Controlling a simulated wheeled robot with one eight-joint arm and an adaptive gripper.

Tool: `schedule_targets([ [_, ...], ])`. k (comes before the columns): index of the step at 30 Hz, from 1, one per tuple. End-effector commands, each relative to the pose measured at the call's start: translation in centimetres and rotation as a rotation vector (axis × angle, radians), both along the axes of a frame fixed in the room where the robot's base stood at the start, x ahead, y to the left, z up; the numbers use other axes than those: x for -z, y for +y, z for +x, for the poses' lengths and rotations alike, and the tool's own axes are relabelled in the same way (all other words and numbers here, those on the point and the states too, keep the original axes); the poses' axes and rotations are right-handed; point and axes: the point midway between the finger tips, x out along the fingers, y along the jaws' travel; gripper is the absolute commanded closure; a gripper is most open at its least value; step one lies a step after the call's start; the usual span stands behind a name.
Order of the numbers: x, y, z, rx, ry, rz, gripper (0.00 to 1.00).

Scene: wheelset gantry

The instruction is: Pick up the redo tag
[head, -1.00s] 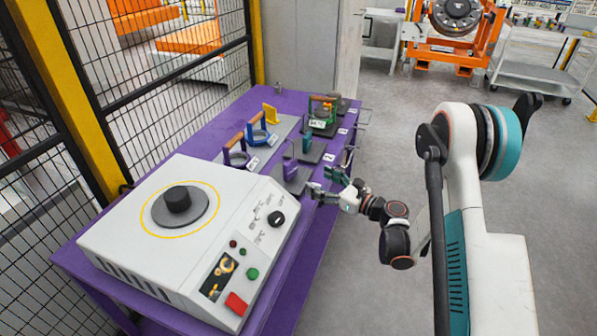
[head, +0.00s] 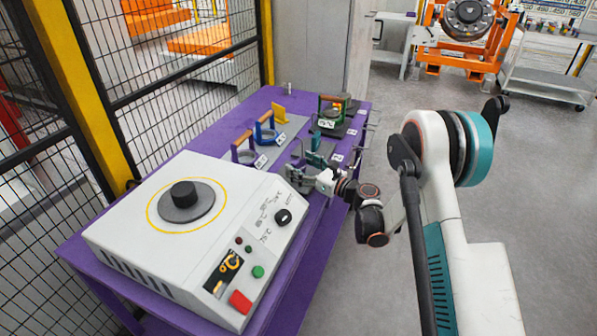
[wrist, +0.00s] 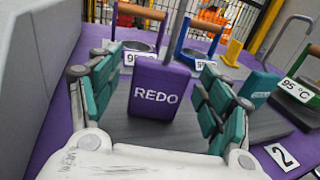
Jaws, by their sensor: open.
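The redo tag (wrist: 157,92) is a purple block with white REDO lettering and a metal rod rising from its top. In the wrist view it stands upright on a grey plate (wrist: 150,126), between the two teal fingers of my gripper (wrist: 158,100). The fingers are spread, with a visible gap on each side of the tag. In the head view my gripper (head: 305,172) is over the near right part of the purple table and hides the tag.
A white machine (head: 245,225) with a round black knob fills the near table. Behind stand purple (head: 247,148) and blue (head: 268,130) handled rings, a yellow bracket (head: 280,114), a teal tag (wrist: 259,85) and a green holder (head: 330,112) labelled 95 °C. A mesh fence borders the left.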

Motion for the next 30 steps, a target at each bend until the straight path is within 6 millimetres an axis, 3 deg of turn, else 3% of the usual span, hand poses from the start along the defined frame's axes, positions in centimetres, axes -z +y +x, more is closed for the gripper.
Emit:
schedule_targets([
  [4, 0.2, 1.4, 1.1, -0.001, 0.0, 0.0, 0.28],
  [13, 0.0, 1.7, 1.4, 0.001, 0.0, 0.0, 0.28],
  [18, 0.0, 1.7, 1.4, 0.001, 0.0, 0.0, 0.67],
  [20, 0.0, 1.7, 1.4, 0.001, 0.0, 0.0, 0.77],
  [30, -0.1, 1.7, 1.3, 0.001, 0.0, 0.0, 0.81],
])
